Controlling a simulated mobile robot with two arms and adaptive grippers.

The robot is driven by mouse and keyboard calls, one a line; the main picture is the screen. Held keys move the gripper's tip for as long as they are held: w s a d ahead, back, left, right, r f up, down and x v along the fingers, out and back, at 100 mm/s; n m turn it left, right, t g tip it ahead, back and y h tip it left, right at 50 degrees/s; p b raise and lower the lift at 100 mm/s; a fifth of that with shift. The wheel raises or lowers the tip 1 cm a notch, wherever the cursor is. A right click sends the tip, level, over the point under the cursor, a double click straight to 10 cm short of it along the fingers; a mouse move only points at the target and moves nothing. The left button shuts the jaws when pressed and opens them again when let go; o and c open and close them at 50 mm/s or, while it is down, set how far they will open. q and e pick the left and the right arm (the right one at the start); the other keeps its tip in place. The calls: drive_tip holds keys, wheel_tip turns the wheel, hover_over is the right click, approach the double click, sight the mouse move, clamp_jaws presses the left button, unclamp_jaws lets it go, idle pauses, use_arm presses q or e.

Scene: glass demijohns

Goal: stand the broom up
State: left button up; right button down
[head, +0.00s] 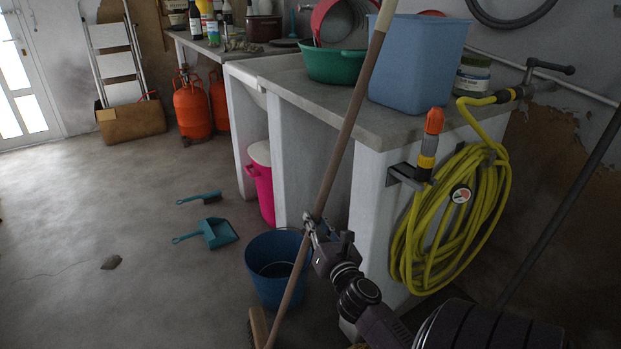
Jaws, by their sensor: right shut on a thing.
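The broom's wooden handle (348,125) runs from the bottom edge of the head view up past the top edge. It slants, with its upper part to the right. A piece of the brown broom head (258,326) shows at the bottom; the rest is cut off, and I cannot tell whether it touches the floor. My right gripper (313,228) is shut on the handle at its lower part. My left gripper is not in view.
A blue bucket (275,268) stands on the floor behind the handle. A concrete counter (300,88) carries a blue bin (420,62) and a green basin (331,66). A yellow hose (408,235) hangs at right. A teal dustpan (217,233) and brush (204,198) lie on open floor.

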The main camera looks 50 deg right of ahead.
drive_tip(key=shift+s+d+f, duration=0.2)
drive_tip(key=shift+f, duration=0.4)
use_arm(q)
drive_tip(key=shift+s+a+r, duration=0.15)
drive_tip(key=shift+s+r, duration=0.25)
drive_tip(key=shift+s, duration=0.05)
use_arm(e)
drive_tip(key=shift+s+d+f+m, duration=0.2)
drive_tip(key=shift+s+d, duration=0.1)
drive_tip(key=shift+d, duration=0.2)
drive_tip(key=shift+s+d+f+m, duration=0.15)
drive_tip(key=shift+s+d, duration=0.15)
drive_tip(key=shift+d, duration=0.15)
drive_tip(key=c, duration=2.3)
unclamp_jaws()
drive_tip(key=o, duration=0.5)
drive_tip(key=shift+d+f, duration=0.1)
drive_tip(key=shift+d, duration=0.1)
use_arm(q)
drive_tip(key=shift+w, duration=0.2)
use_arm(e)
drive_tip(key=shift+o, duration=0.3)
